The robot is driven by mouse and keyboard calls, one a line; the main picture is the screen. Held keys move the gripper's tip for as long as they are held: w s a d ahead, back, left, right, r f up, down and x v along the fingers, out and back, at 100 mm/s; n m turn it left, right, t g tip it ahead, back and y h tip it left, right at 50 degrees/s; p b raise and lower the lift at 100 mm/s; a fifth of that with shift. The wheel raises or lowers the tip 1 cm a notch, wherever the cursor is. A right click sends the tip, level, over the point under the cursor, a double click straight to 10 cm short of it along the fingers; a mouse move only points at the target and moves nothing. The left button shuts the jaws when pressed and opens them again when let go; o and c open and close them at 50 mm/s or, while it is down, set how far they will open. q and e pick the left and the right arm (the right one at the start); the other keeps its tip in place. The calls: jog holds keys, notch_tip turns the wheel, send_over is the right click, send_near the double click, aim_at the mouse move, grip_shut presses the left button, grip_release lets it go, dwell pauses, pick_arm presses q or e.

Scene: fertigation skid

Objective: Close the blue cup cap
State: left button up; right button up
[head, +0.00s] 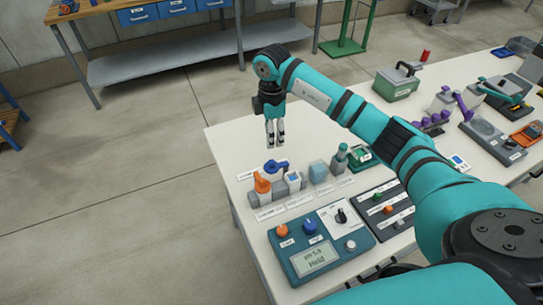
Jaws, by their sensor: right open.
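The blue cup cap (272,166) is a small blue part at the left end of the white bench, on a grey holder behind an orange-capped bottle (262,184). It is too small to tell whether the cap is open or closed. My right gripper (275,146) points down above and just behind the blue cap, apart from it. Its two fingers are open with nothing between them. My left gripper is out of view.
A light blue block (318,172) and a green bottle (341,158) stand to the right of the cap. A control box (320,245) with knobs and a display sits in front. The bench's left end (225,150) is clear.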

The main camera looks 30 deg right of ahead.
aim_at(271, 161)
notch_tip(271, 161, down, 11)
jog(key=shift+r+p, duration=0.15)
jog(key=shift+p, duration=0.75)
grip_shut()
